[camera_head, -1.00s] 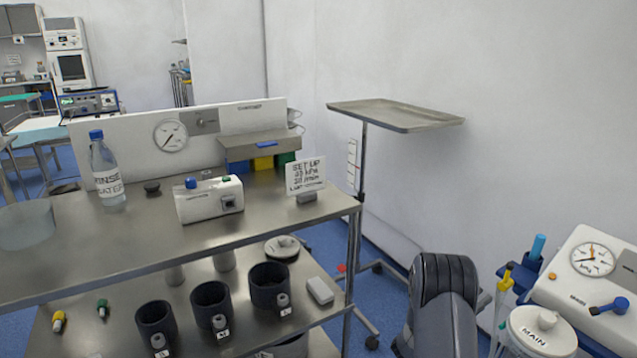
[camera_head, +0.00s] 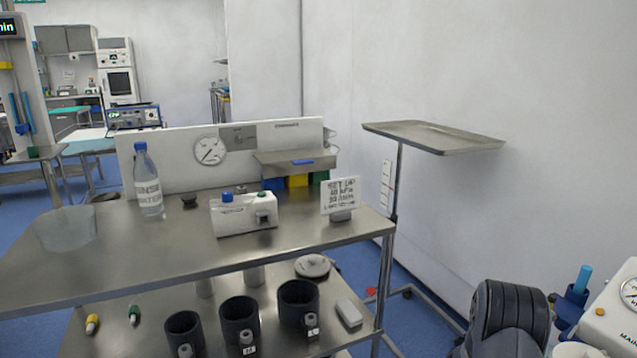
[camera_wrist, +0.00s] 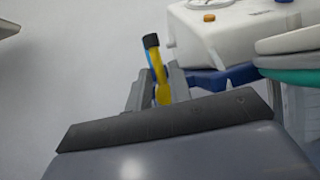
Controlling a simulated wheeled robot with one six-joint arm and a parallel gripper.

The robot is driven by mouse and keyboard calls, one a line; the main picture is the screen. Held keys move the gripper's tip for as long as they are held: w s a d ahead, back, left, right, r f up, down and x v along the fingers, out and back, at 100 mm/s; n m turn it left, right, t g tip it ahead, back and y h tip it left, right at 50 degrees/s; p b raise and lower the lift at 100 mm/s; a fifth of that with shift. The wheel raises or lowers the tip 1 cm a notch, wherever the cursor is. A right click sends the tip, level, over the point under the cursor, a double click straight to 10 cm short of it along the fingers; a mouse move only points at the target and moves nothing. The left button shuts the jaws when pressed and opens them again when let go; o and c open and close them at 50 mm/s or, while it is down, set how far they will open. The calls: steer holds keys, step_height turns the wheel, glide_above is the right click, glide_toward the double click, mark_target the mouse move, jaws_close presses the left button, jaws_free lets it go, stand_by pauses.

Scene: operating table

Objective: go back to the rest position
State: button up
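My gripper (camera_wrist: 157,88) shows in the wrist view with its two grey fingers apart. A yellow stick with a dark cap (camera_wrist: 151,42) shows between and beyond the fingers. There is a gap between it and the left finger, and it appears to stand behind them rather than in their grip. In the head view a dark link of my arm shows at the lower right, and the gripper itself is out of the picture.
A steel trolley (camera_head: 105,265) carries a water bottle (camera_head: 148,185), a white box (camera_head: 243,214) and a set-up card (camera_head: 341,196). A tray stand (camera_head: 435,137) stands by the wall. A white unit (camera_head: 612,312) is at the right edge; it also shows in the wrist view (camera_wrist: 230,30).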

steer(key=p+v, duration=0.1)
steer(key=v, duration=0.9)
steer(key=d+r+m, duration=0.1)
steer(key=d+r, duration=0.1)
steer(key=d, duration=0.2)
steer(key=w+d+r+m+g+b, duration=0.1)
steer(key=d+r, duration=0.1)
steer(key=d, duration=0.3)
steer(key=shift+w+r+g, duration=0.25)
steer(key=shift+r+g, duration=0.05)
steer(key=shift+r, duration=0.05)
steer(key=shift+a, duration=0.15)
